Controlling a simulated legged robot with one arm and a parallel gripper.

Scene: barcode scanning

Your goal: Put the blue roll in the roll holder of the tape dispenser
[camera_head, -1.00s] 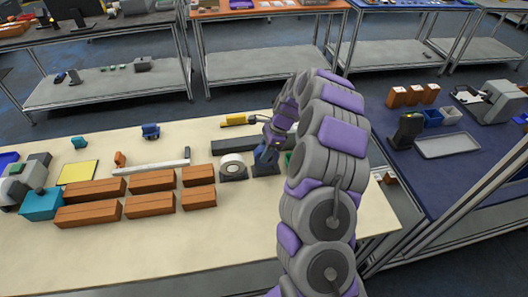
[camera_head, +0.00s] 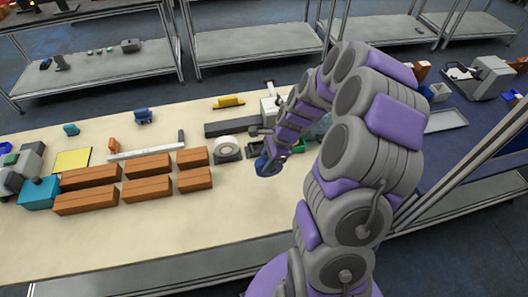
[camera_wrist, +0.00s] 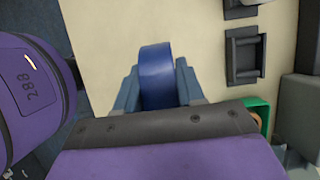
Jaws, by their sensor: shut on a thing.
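The blue roll (camera_head: 265,168) is held in my gripper (camera_head: 268,160) near the front of the dispensers, over the cream table. In the wrist view the blue roll (camera_wrist: 157,76) stands edge-on between the two grey-blue fingers (camera_wrist: 157,88). A dark holder with an open, empty-looking recess (camera_wrist: 244,55) lies to the right of the roll there, apart from it. In the head view a dark dispenser (camera_head: 228,155) carries a white roll (camera_head: 227,143). A second dark holder (camera_head: 251,152) is just right of it, partly hidden by my gripper.
Several brown boxes (camera_head: 147,190) stand in rows left of the dispensers. A long dark block (camera_head: 232,128) and a yellow item (camera_head: 229,101) lie behind. A green bin (camera_wrist: 257,112) is close on the right in the wrist view. The table front is clear.

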